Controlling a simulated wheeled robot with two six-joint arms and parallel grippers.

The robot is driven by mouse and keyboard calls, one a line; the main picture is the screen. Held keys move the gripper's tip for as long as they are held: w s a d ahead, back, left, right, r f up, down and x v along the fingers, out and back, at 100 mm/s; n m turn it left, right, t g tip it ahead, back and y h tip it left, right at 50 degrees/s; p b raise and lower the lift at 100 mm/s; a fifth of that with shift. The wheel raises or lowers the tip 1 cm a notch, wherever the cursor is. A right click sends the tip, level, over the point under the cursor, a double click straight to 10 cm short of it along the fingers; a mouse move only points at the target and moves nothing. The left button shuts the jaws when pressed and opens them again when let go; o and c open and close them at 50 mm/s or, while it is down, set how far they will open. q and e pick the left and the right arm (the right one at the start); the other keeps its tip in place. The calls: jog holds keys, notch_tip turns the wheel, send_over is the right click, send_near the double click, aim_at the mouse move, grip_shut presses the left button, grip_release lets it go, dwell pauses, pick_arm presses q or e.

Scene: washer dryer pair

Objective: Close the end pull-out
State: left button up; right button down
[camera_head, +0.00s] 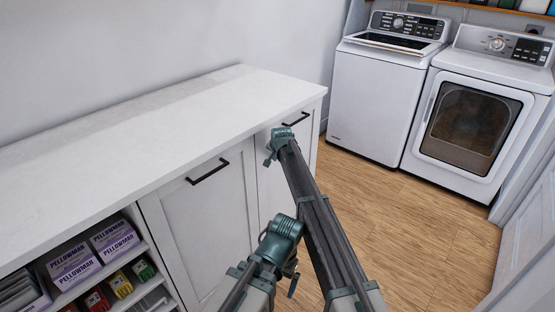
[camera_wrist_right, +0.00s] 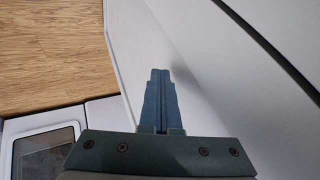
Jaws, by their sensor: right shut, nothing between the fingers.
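The end pull-out (camera_head: 287,160) is the white panel at the far end of the counter, with a black bar handle (camera_head: 296,119) near its top. Its front looks about in line with the neighbouring front, but my arm covers part of it and I cannot tell whether a gap remains. My right gripper (camera_head: 269,158) is at the far end of my arm, in front of the fronts. In the right wrist view its fingers (camera_wrist_right: 160,75) are together and empty, close to a pale panel (camera_wrist_right: 215,70); contact is unclear. My left gripper is not in view.
A neighbouring front (camera_head: 205,225) has its own black handle (camera_head: 207,172). Open shelves with purple boxes (camera_head: 115,237) are at lower left. The washer (camera_head: 375,100) and dryer (camera_head: 475,120) stand beyond clear wooden floor (camera_head: 410,220). A white door (camera_head: 525,250) is at right.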

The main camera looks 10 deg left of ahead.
jog(key=shift+w+a+r, duration=0.1)
jog(key=shift+w+a, duration=0.15)
jog(key=shift+a, duration=0.1)
dwell(0.3)
